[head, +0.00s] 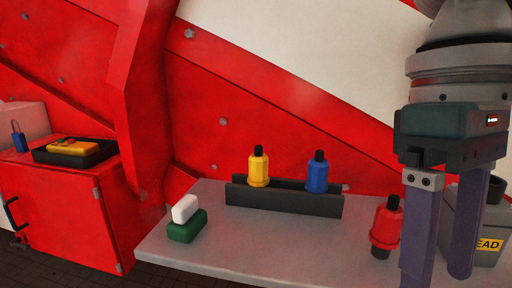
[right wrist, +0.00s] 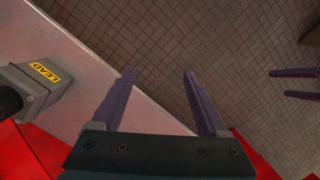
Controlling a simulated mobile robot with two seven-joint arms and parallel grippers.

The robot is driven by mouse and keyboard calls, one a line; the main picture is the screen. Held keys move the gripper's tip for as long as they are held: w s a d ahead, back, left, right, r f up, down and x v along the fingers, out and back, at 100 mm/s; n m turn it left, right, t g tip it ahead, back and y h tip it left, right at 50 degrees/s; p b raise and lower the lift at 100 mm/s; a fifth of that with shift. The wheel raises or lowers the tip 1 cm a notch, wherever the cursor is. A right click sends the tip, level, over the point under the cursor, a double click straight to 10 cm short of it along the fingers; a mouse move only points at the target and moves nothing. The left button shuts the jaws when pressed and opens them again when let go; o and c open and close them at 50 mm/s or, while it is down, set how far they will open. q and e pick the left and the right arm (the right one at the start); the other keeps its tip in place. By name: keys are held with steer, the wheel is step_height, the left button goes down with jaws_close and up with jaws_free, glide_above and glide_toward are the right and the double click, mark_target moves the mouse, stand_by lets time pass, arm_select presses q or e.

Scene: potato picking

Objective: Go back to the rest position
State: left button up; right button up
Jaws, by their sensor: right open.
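My right gripper (head: 432,278) hangs at the right of the head view, its purple fingers pointing down and apart, with nothing between them. It is in front of the grey table (head: 215,260), beside the red bottle. In the right wrist view the right gripper (right wrist: 157,72) is open over the table's edge and the tiled floor. Two purple fingers of my left gripper (right wrist: 296,84) show at the right edge of that view, apart with floor between them. The left gripper is not in the head view.
A red bottle (head: 385,228) and a grey container marked LEAD (head: 490,220) stand near my right gripper. A dark rack (head: 285,202) has a yellow bottle (head: 258,168) and blue bottle (head: 317,174). A white-and-green block (head: 186,222) lies left. A red cabinet (head: 75,210) stands far left.

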steer(key=s+a+f+n+t+y+p, duration=0.1)
steer(key=s+a+f+t+y+p, duration=0.15)
steer(key=s+a+f+y, duration=0.55)
steer(key=s+d+m+t+h+p, duration=0.1)
steer(key=s+d+m+t+h, duration=0.1)
steer(key=s+d+h, duration=0.3)
steer(key=s+d+m+t+h+p, duration=0.1)
steer(key=d+m+t+h, duration=0.15)
steer(key=d, duration=0.45)
step_height(320, 180, up, 37)
steer(key=g+p, duration=0.1)
steer(key=p, duration=3.6)
steer(key=shift+w+a, duration=0.2)
steer(key=shift+w, duration=0.25)
steer(key=shift+n, duration=0.25)
